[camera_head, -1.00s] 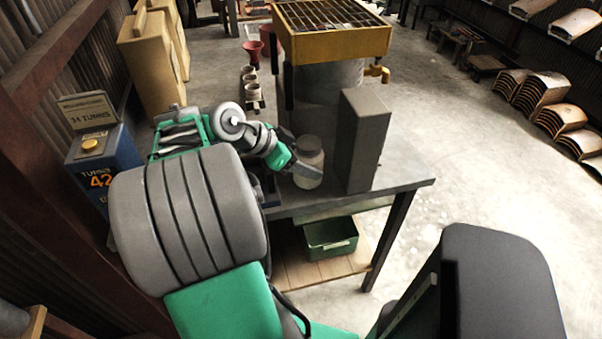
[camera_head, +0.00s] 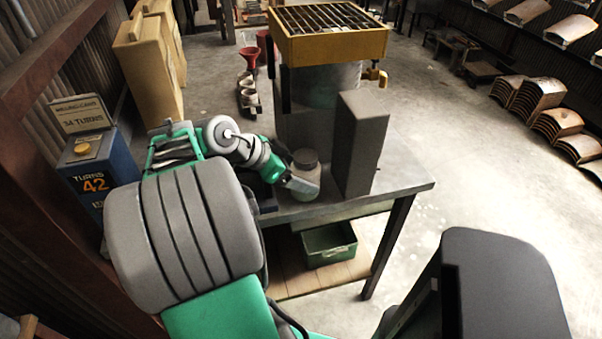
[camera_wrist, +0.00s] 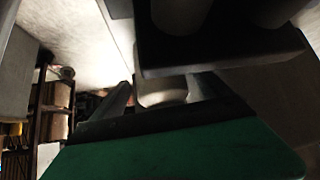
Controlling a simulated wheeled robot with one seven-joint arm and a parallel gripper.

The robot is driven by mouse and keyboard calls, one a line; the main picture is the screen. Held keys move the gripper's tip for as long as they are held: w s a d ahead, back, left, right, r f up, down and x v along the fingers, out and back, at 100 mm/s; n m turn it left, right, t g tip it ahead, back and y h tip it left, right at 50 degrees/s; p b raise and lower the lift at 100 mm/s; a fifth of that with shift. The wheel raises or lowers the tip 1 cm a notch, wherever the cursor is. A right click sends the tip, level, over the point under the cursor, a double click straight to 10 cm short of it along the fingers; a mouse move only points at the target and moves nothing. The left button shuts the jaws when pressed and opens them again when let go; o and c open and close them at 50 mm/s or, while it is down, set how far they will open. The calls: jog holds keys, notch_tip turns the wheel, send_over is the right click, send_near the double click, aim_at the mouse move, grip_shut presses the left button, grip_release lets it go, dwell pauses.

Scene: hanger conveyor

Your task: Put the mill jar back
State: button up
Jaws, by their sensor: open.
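The mill jar (camera_head: 308,172), pale with a grey lid, appears upright on the grey table (camera_head: 402,188), left of a dark upright block (camera_head: 360,143). My gripper (camera_head: 300,185) is at the near side of the jar's lower body, with its fingers partly covering it. In the wrist view my gripper (camera_wrist: 165,98) has its two dark fingers spread apart. A pale rounded surface (camera_wrist: 160,88), likely the jar, shows between them. Whether the fingers touch it cannot be told. The jar's base is partly hidden.
A yellow grated machine (camera_head: 330,45) with a tap stands behind. A blue box (camera_head: 92,172) marked 42 is at the left. Small cups (camera_head: 246,92) and a red funnel (camera_head: 249,58) are at the back. A green bin (camera_head: 329,245) sits on the lower shelf.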

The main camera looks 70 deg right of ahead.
jog(key=p+v, duration=0.1)
jog(key=v, duration=1)
jog(key=shift+w, duration=0.1)
